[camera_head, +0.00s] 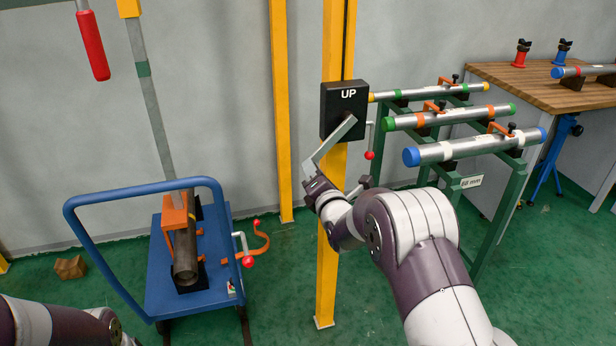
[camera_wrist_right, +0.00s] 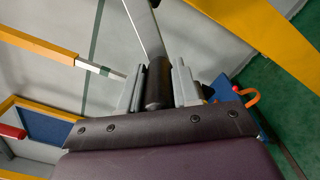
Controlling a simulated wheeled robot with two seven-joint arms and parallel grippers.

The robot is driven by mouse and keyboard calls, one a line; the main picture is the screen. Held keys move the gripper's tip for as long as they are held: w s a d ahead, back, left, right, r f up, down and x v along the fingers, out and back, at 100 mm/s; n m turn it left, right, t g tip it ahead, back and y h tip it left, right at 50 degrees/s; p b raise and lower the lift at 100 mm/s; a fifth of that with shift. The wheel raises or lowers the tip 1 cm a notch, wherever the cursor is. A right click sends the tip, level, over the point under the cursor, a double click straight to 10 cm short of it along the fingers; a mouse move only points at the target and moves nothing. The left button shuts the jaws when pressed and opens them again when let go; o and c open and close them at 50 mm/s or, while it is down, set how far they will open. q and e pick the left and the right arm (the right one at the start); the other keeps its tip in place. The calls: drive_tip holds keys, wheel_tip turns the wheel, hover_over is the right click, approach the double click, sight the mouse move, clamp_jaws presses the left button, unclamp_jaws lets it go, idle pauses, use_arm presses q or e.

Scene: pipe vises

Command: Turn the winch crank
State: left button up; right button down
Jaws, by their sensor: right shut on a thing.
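The winch is a black box (camera_head: 336,92) marked "UP" on a yellow post in the middle of the head view. Its grey crank arm (camera_head: 328,143) slants from the box down to the left; it also shows at the top of the right wrist view (camera_wrist_right: 146,28). My right gripper (camera_head: 314,184) is at the crank's lower end. In the right wrist view its fingers (camera_wrist_right: 158,88) are closed around the black crank handle (camera_wrist_right: 158,80). In the head view, my arm largely hides the handle. My left gripper is out of view; only part of my left arm shows at bottom left.
A green rack (camera_head: 486,205) with capped pipes stands close right of the post. A wooden bench (camera_head: 515,87) is far right.

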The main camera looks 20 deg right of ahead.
drive_tip(key=shift+d+f+n+b, duration=0.3)
drive_tip(key=shift+d+f+n, duration=0.1)
drive_tip(key=shift+f, duration=0.3)
drive_tip(key=c, duration=1.1)
unclamp_jaws()
drive_tip(key=o, duration=0.3)
drive_tip(key=shift+d+r, duration=0.1)
drive_tip(key=shift+d, duration=0.05)
drive_tip(key=shift+r, duration=0.1)
drive_tip(key=s, duration=1.2)
drive_tip(key=shift+s+d, duration=0.15)
drive_tip(key=shift+s, duration=0.2)
